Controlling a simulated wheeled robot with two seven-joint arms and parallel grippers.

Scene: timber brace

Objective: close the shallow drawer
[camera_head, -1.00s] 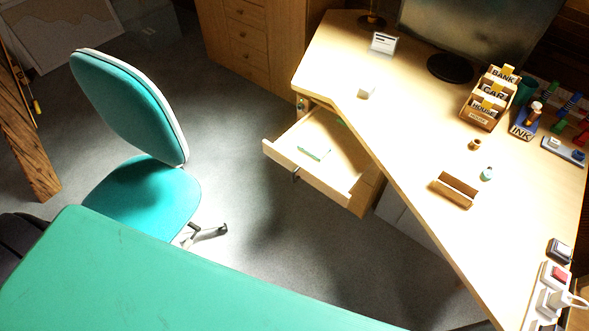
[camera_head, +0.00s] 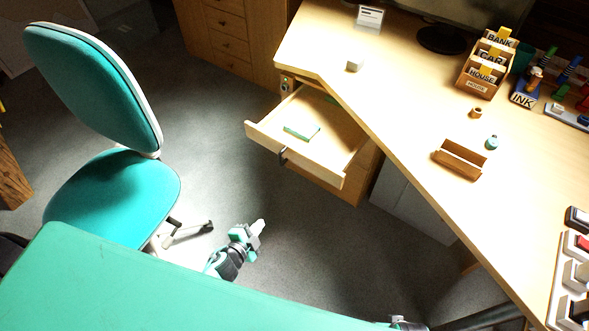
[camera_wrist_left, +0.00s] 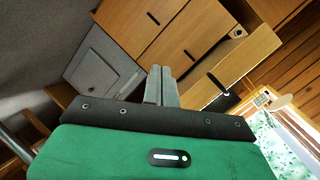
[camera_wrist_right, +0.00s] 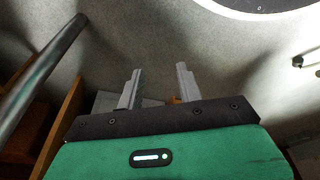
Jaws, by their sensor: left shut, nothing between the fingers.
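The shallow drawer (camera_head: 265,137) stands pulled out under the desk's left edge, with a dark handle (camera_head: 283,156) on its front. A flat green-edged item (camera_head: 301,132) lies inside it. My left gripper (camera_head: 259,226) is below and in front of the drawer, over the floor, apart from it. Its fingers are together and empty in the left wrist view (camera_wrist_left: 161,86), with wooden drawer fronts beyond. My right gripper's fingers stand apart and empty in the right wrist view (camera_wrist_right: 158,88); at most a small part of that arm shows at the head view's bottom edge.
The teal chair (camera_head: 110,198) stands left of the drawer. The desk (camera_head: 400,110) overhangs the drawer and carries a card holder (camera_head: 487,68), a small wooden tray (camera_head: 459,161) and stamps.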

